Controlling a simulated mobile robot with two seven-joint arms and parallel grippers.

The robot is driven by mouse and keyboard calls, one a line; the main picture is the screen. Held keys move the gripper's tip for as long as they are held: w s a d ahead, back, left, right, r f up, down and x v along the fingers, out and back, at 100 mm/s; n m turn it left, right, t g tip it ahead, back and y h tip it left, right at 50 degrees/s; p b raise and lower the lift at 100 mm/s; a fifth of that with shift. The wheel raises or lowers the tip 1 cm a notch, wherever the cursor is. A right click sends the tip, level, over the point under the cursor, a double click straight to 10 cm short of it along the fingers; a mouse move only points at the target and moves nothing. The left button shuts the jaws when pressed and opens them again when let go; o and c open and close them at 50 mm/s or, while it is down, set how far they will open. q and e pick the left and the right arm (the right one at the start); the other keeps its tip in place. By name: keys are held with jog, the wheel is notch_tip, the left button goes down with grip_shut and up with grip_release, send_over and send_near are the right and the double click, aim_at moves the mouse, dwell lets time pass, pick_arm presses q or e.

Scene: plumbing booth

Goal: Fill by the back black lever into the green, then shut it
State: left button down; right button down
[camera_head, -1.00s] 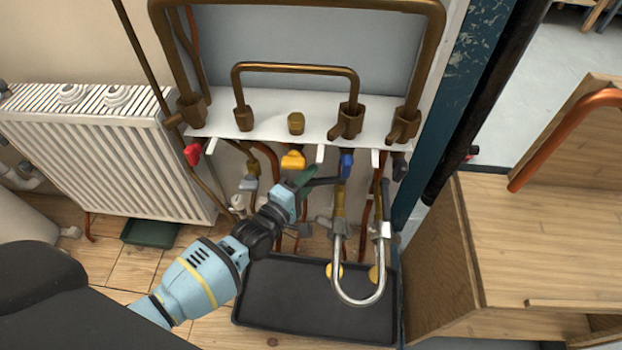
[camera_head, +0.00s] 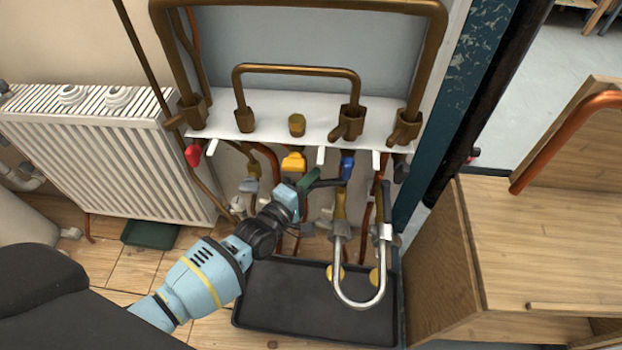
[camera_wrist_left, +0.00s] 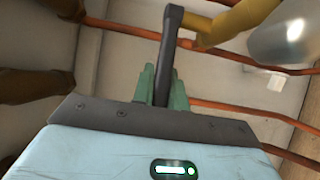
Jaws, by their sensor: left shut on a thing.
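My left gripper (camera_head: 309,180) reaches in from the lower left, below the white shelf. Its green fingers are shut on a black lever (camera_head: 328,182) under the pipework. In the left wrist view the black lever (camera_wrist_left: 171,50) stands between the two fingers (camera_wrist_left: 163,88), and its far end meets a yellow-brown pipe part (camera_wrist_left: 235,25). Another dark handle (camera_head: 401,170) hangs at the right end of the shelf, apart from the gripper. I can make out no gauge or green scale. My right gripper is not in view.
A blue handle (camera_head: 347,166), a yellow one (camera_head: 293,162) and a red one (camera_head: 193,155) hang close by. A silver U-shaped hose (camera_head: 360,303) hangs over a black tray (camera_head: 270,330). A green tray (camera_head: 150,234) lies by the radiator (camera_head: 90,150). A wooden cabinet (camera_head: 530,245) stands right.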

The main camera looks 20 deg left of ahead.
pick_arm(q)
jog(key=shift+s+d+r+n+y+p, duration=0.2)
jog(key=shift+n+y+p, duration=0.1)
jog(key=shift+y+p, duration=0.1)
jog(key=shift+s+n+y+p, duration=0.25)
jog(key=shift+n+y+p, duration=0.3)
jog(key=shift+y, duration=0.25)
jog(key=shift+s+d+n+t+y, duration=0.2)
jog(key=shift+n+t+y, duration=0.15)
jog(key=shift+y, duration=0.25)
jog(key=shift+s+f, duration=0.1)
jog(key=shift+f, duration=0.05)
jog(key=c, duration=1.5)
grip_release()
jog(key=shift+o, duration=0.5)
